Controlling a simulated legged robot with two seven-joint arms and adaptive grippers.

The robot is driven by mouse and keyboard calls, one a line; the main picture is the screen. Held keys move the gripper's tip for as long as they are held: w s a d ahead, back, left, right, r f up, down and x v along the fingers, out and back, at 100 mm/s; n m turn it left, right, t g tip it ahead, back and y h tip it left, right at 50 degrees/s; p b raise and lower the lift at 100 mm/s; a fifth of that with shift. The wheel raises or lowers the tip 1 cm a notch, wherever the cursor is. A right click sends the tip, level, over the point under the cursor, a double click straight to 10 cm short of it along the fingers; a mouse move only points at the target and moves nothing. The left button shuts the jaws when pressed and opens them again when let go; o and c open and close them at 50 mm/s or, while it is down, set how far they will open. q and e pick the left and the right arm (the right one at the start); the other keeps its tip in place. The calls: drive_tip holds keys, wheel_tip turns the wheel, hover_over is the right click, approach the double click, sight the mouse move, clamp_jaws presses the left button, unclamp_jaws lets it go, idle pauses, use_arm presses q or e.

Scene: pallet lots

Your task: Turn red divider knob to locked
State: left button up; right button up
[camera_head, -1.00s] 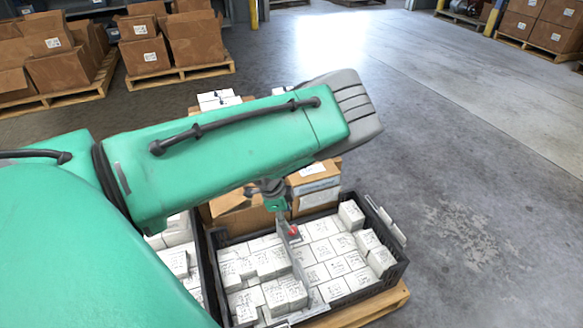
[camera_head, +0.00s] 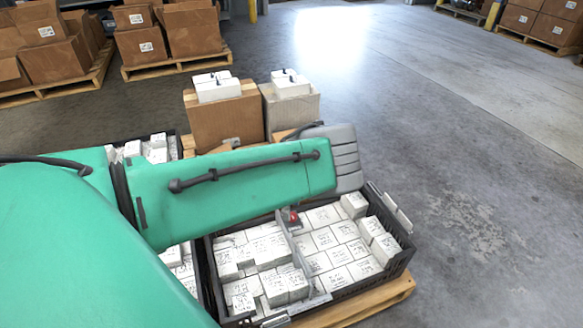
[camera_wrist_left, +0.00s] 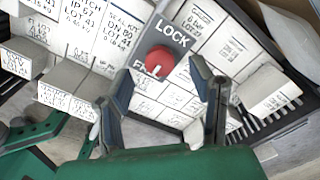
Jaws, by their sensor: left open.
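The red knob (camera_wrist_left: 160,59) sits on a grey plate between the words LOCK above it and a partly covered word starting "FR" below it. A pale line on the knob points toward the lower word. In the head view the knob (camera_head: 294,216) shows small at the far end of the grey divider (camera_head: 305,262) in a black crate (camera_head: 389,271). My left gripper (camera_wrist_left: 162,82) is open, with its fingers on either side just below the knob, not closed on it. In the head view my arm hides its fingers. My right gripper is not in view.
White labelled boxes (camera_head: 333,238) fill the crate on both sides of the divider. The crate stands on a wooden pallet (camera_head: 374,303). Cardboard boxes (camera_head: 226,119) with white boxes on top stand behind. Open floor (camera_head: 480,180) lies to the right.

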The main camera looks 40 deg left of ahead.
sight(292, 215)
use_arm(q)
drive_tip(key=shift+d+f+b, duration=0.2)
drive_tip(key=shift+f+b, duration=0.35)
drive_tip(key=shift+f, duration=1.2)
drive_tip(key=shift+a, duration=0.1)
clamp_jaws()
drive_tip(key=c, duration=1.1)
unclamp_jaws()
drive_tip(key=shift+c, duration=0.2)
